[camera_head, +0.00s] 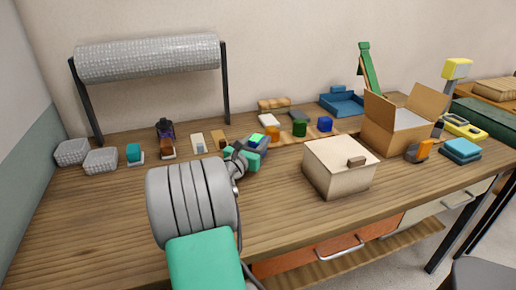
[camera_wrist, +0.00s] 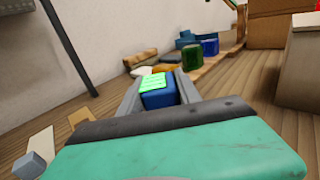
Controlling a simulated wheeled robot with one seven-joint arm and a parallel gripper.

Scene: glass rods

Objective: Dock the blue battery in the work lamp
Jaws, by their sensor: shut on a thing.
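My gripper (camera_head: 250,151) is shut on a blue block with a bright green top, which looks like the blue battery (camera_wrist: 159,98). The block sits between the two grey fingers in the wrist view, and its green top (camera_head: 257,140) shows in the head view. It is held over the middle of the bench, left of the cream box. A yellow-headed lamp on a thin post, apparently the work lamp (camera_head: 456,68), stands at the back right, well away from my gripper. Its lower part is partly hidden by the open cardboard box. No docking slot can be made out.
The cream box (camera_head: 337,171) and open cardboard box (camera_head: 397,127) stand right of my gripper. Behind are a green cylinder (camera_head: 299,128), a blue cube (camera_head: 325,124) and a blue tray (camera_head: 342,104). Wire baskets (camera_head: 100,162) sit left. The bench's left front is clear.

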